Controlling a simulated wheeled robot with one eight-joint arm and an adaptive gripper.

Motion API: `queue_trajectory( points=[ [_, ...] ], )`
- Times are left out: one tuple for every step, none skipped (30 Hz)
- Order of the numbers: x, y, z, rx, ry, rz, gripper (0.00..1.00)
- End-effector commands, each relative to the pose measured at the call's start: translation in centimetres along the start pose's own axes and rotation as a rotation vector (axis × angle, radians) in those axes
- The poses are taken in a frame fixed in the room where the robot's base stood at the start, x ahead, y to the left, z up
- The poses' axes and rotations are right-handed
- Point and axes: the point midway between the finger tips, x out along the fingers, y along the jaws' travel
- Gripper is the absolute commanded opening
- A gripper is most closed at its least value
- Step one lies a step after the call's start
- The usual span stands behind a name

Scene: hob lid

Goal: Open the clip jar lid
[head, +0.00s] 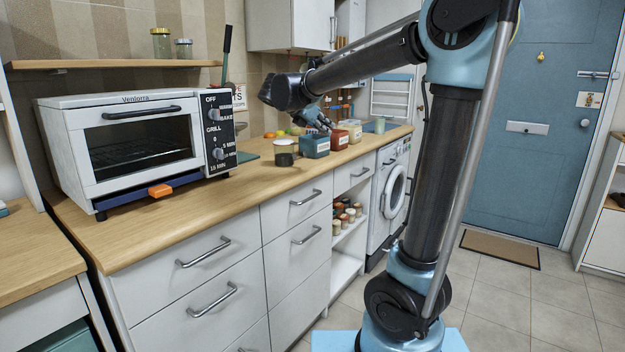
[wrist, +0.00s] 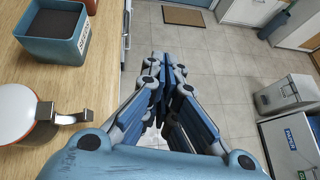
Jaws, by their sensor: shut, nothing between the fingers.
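The clip jar (wrist: 28,118) stands on the wooden counter at the left edge of the wrist view, partly cut off. Its round white lid lies over the mouth with an orange seal below. A metal clip (wrist: 72,117) sticks out to the right; whether it is latched is unclear. In the head view, the jar (head: 285,158) seems to be the small dark, pale-topped one left of the blue box. My gripper (wrist: 165,68) is shut and empty, right of the jar and over the floor beyond the counter edge. In the head view, my gripper (head: 326,122) is above the counter items.
A blue open box (wrist: 50,48) stands beyond the jar; it also shows in the head view (head: 315,148). A red box (head: 339,140) and a cream one stand further right. The toaster oven (head: 135,145) is at left. Bare counter (head: 215,205) lies between oven and jar.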

Motion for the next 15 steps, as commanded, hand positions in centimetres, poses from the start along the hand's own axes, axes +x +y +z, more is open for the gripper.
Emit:
queue_trajectory(
  points=[
    [1.1,-2.4,-0.4,0.073,0.036,-0.019,0.00],
    [1.7,-3.6,-0.8,0.122,0.059,-0.029,0.00],
    [2.4,-5.2,-1.4,0.185,0.089,-0.044,0.00],
    [2.9,-6.5,-1.8,0.234,0.111,-0.057,0.00],
    [3.4,-7.7,-2.3,0.283,0.132,-0.069,0.00],
    [3.9,-9.2,-3.0,0.348,0.160,-0.087,0.00],
    [4.3,-10.5,-3.5,0.399,0.180,-0.101,0.00],
    [4.7,-11.6,-4.1,0.448,0.200,-0.115,0.00],
    [5.1,-13.1,-4.9,0.515,0.226,-0.136,0.00],
    [5.4,-14.2,-5.6,0.566,0.245,-0.151,0.00],
    [5.7,-15.3,-6.2,0.617,0.263,-0.169,0.00],
    [6.0,-16.8,-7.1,0.684,0.287,-0.192,0.00],
    [6.2,-17.9,-7.8,0.735,0.304,-0.210,0.00],
    [6.4,-18.9,-8.6,0.787,0.321,-0.229,0.00],
    [6.6,-20.2,-9.6,0.854,0.343,-0.254,0.00]
  ],
)
